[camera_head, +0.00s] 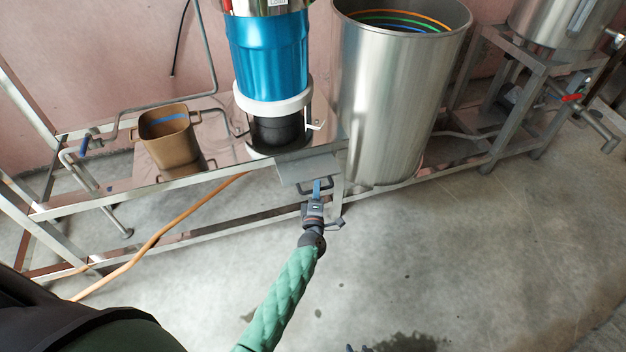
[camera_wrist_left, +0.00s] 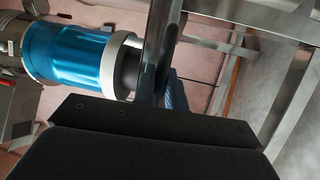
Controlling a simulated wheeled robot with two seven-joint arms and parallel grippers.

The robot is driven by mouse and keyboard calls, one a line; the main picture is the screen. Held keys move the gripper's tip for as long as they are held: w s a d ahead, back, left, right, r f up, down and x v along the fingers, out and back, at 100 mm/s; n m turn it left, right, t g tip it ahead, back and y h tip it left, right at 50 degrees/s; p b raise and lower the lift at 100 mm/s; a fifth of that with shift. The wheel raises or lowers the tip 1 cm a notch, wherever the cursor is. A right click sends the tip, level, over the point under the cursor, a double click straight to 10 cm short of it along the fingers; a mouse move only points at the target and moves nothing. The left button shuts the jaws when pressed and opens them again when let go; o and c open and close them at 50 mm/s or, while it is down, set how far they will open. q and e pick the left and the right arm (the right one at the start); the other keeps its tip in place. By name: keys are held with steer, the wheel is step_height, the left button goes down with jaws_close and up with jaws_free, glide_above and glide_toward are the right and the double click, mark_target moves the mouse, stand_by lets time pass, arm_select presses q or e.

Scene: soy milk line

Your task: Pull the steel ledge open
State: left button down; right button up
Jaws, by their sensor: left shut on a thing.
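The steel ledge (camera_head: 306,166) is a small flat plate at the front edge of the steel table, below the blue machine. A dark bar handle (camera_head: 301,191) is on its front. My left gripper (camera_head: 317,188) comes up from below with its blue fingers at this handle, shut on it. In the left wrist view, blue fingers (camera_wrist_left: 175,95) show beside a steel edge (camera_wrist_left: 158,45); the dark gripper body hides the handle. Dark tips of my right gripper (camera_head: 357,348) just show at the bottom edge of the head view; their opening is unclear.
The blue machine (camera_head: 268,55) with a white ring stands behind the ledge. A brown pot (camera_head: 170,140) sits on the table to the left. A large steel vat (camera_head: 395,100) stands close on the right. An orange hose (camera_head: 160,235) runs below. The floor in front is clear.

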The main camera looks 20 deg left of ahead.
arm_select(q)
steer(key=s+d+p, duration=0.2)
steer(key=s+d, duration=0.4)
steer(key=s, duration=0.3)
steer(key=c, duration=1.5)
jaws_free()
steer(key=shift+o, duration=0.2)
